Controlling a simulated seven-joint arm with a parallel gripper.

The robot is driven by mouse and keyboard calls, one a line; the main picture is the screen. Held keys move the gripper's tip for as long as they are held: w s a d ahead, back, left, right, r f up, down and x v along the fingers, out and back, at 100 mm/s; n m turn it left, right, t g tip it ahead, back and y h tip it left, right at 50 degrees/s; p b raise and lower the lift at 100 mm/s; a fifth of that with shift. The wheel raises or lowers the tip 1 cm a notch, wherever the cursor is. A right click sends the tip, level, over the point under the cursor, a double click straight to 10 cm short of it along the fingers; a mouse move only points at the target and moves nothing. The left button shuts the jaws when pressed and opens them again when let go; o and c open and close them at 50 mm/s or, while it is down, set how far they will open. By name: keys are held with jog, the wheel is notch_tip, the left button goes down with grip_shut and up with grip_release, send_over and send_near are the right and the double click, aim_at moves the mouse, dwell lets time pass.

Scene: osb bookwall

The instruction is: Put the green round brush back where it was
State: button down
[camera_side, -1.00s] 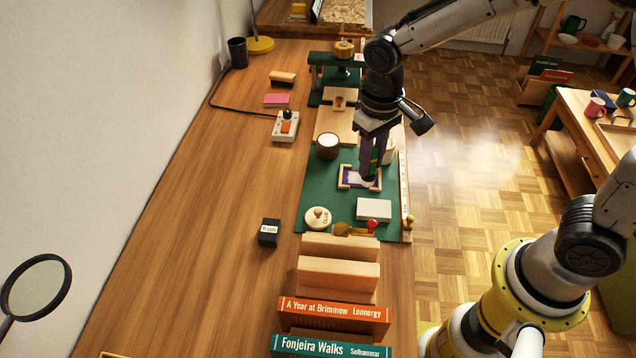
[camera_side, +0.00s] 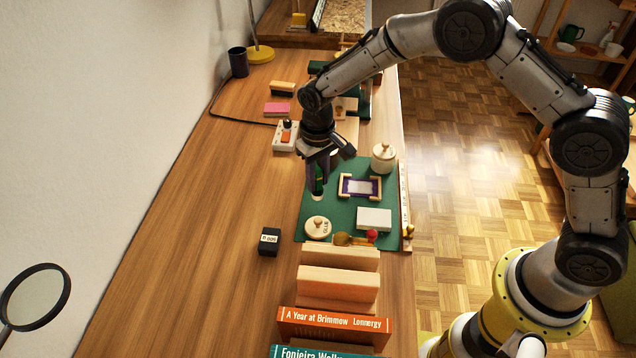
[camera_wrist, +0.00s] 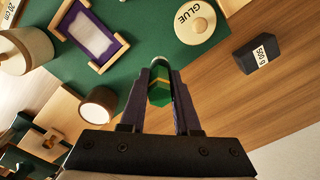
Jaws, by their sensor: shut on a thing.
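The green round brush (camera_side: 319,187) is held in my gripper (camera_side: 318,180), which is shut on it. It points down, with its pale lower end over the left part of the green mat (camera_side: 345,220). In the wrist view the brush (camera_wrist: 158,92) sits between the two dark fingers (camera_wrist: 160,78), green with a yellowish band. I cannot tell whether its lower end touches the mat. The brown cup with a white top (camera_wrist: 98,103) is beside the fingers in the wrist view; my gripper hides it in the side view.
Around the brush are the glue pot (camera_side: 318,227), the purple framed piece (camera_side: 360,187), a white block (camera_side: 374,218) and a lidded cream jar (camera_side: 383,157). A black 500 g weight (camera_side: 269,241) stands left of the mat. Books stand in front.

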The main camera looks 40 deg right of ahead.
jog(key=shift+f, duration=1)
jog(key=shift+f, duration=0.15)
jog(key=c, duration=0.6)
grip_release()
jog(key=shift+c, duration=0.2)
